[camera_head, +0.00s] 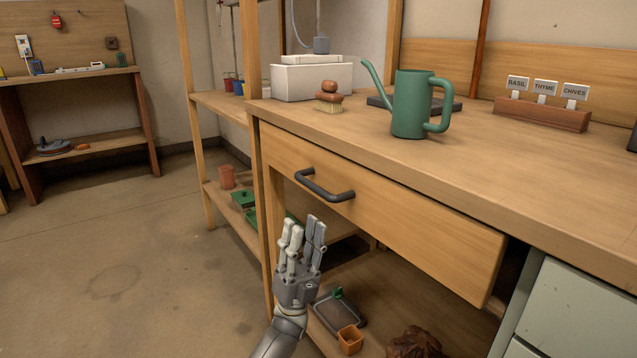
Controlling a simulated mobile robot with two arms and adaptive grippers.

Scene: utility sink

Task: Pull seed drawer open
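The seed drawer has a wide light-wood front (410,215) under the bench top, and it looks shut, close against the bench edge. Its dark bar handle (325,188) is on the left part of the front. My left gripper (303,222) points up below and slightly left of the handle in the picture, apart from it. Its fingers stand side by side with nothing visible between them; at this angle I cannot tell how far apart they are. My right gripper is not in view.
A green watering can (410,105), a white box (312,79) and a herb label rack (542,113) stand on the bench top (480,150). A bench post (272,215) is left of my gripper. A tray (341,311) and orange pot (350,339) sit below. Green cabinet (580,310) at right.

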